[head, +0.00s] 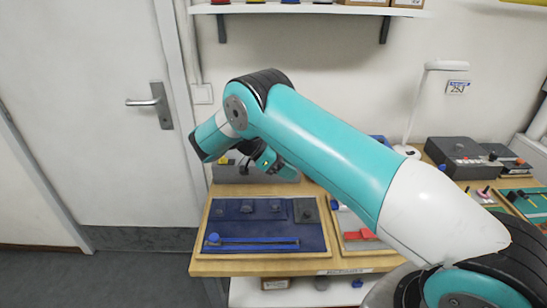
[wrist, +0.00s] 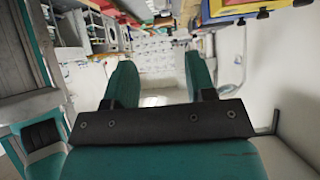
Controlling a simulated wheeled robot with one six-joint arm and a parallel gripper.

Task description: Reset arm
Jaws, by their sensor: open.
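My arm is teal and white and rises from the lower right in the head view, bending at a dark elbow and folding down. My gripper (wrist: 161,76) is open in the wrist view, with two teal fingers apart and nothing between them. In the head view the wrist end hangs above the back of the table, partly behind the arm link, so the fingertips are hard to make out. It touches nothing that I can see. The wooden table (head: 285,266) stands below it.
A blue tray (head: 262,228) with small dark parts and a blue bar lies on the table. A second tray with a red item (head: 361,234) is beside it, partly behind my arm. A lamp (head: 420,100) and a dark box (head: 462,158) stand right. A shelf (head: 310,9) is above; a door (head: 85,110) is left.

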